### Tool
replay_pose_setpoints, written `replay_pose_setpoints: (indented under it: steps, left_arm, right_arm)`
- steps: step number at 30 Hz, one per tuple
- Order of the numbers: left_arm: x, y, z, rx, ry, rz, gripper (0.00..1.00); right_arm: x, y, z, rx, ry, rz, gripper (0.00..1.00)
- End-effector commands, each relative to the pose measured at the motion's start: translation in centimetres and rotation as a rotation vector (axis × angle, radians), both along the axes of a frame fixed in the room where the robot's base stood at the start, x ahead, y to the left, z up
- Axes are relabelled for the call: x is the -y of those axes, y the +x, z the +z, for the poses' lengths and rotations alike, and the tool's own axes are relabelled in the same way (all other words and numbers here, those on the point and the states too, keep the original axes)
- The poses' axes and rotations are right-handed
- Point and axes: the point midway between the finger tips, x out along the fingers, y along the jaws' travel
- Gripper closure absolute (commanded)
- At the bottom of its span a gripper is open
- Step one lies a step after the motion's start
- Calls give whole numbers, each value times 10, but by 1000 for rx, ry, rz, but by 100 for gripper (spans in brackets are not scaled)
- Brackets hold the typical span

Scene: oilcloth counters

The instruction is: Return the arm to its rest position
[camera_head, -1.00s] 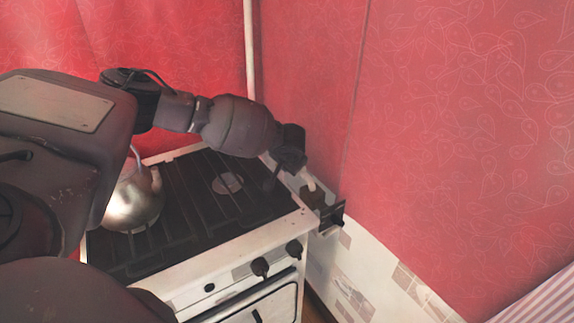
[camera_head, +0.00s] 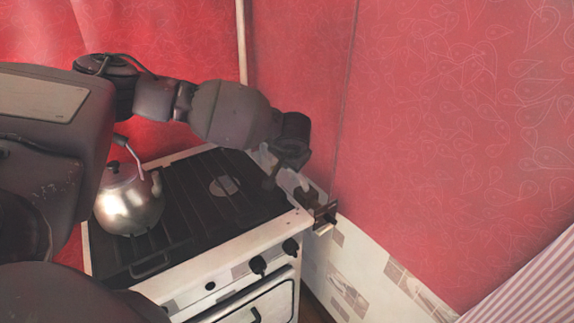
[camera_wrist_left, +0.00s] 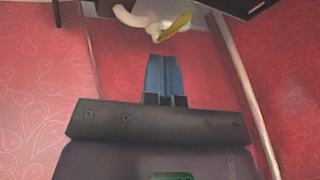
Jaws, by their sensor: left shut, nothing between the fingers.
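My left arm (camera_head: 228,113) reaches in from the left above the stove, bent down at the wrist near the corner of the red walls. My left gripper is at the end of this arm; its blue fingers (camera_wrist_left: 165,76) show in the left wrist view, shut together with nothing between them. A pale, curved object with a yellow part (camera_wrist_left: 153,20) shows beyond the fingertips, apart from them; I cannot tell what it is. My right gripper is not in view.
A metal kettle (camera_head: 130,200) stands on the left of the stove's black hob (camera_head: 205,212), below my arm. A small dark holder (camera_head: 322,212) is at the stove's back right, by the wall. Red patterned wall (camera_head: 455,130) fills the right side.

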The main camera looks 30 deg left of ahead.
Motion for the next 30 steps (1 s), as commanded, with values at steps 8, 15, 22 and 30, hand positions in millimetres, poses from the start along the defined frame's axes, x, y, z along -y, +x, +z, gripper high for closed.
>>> replay_pose_setpoints:
  steps: [8,15,22,30]
  left_arm:
    - [3,-6,9,-1,1,0,100]
    - [4,-5,8,32,-40,60,100]
    - [45,-7,-2,90,-443,336,100]
    - [169,-11,39,-82,-1191,833,100]
  right_arm:
    - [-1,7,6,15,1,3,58]
    - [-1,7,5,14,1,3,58]
    - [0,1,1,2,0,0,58]
    - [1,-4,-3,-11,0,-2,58]
